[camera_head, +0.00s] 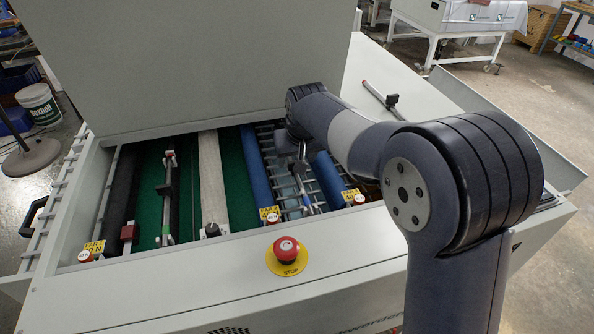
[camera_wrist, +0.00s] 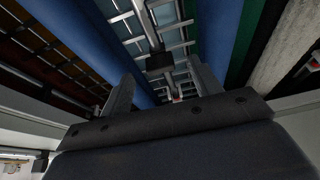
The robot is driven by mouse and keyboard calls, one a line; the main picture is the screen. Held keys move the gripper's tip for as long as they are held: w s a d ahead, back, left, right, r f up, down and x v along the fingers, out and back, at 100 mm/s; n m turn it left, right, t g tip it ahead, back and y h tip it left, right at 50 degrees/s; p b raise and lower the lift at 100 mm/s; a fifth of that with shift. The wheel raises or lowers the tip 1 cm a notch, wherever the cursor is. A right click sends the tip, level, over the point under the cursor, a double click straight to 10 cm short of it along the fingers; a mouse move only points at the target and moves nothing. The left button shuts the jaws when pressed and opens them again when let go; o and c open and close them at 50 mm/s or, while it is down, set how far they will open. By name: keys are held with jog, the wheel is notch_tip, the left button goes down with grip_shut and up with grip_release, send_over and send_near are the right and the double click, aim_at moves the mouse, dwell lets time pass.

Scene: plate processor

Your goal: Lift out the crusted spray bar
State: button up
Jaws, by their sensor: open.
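A slim grey spray bar (camera_wrist: 146,28) with a dark block (camera_wrist: 160,62) at its middle runs away from me in the wrist view, over a metal rack between blue rollers. My gripper (camera_wrist: 162,90) is open, with one finger on each side of the bar's line; I cannot tell whether either touches it. In the head view my wrist hides much of this bar (camera_head: 308,200). A similar bar (camera_head: 168,200) lies over the green section at left. A third bar (camera_head: 380,97) with a red end rests on the pale top. Crust is too small to make out.
The open processor holds blue rollers (camera_head: 257,170) and a pale roller (camera_head: 212,180). Its raised lid (camera_head: 190,60) stands behind the bay. A red stop button (camera_head: 286,250) is on the front panel. Yellow tags (camera_head: 269,214) mark the front edge.

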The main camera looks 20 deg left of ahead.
jog(key=p+x, duration=0.1)
jog(key=x, duration=0.4)
jog(key=shift+w, duration=0.2)
jog(key=shift+r, duration=0.1)
jog(key=shift+c, duration=0.3)
jog(key=c, duration=1.1)
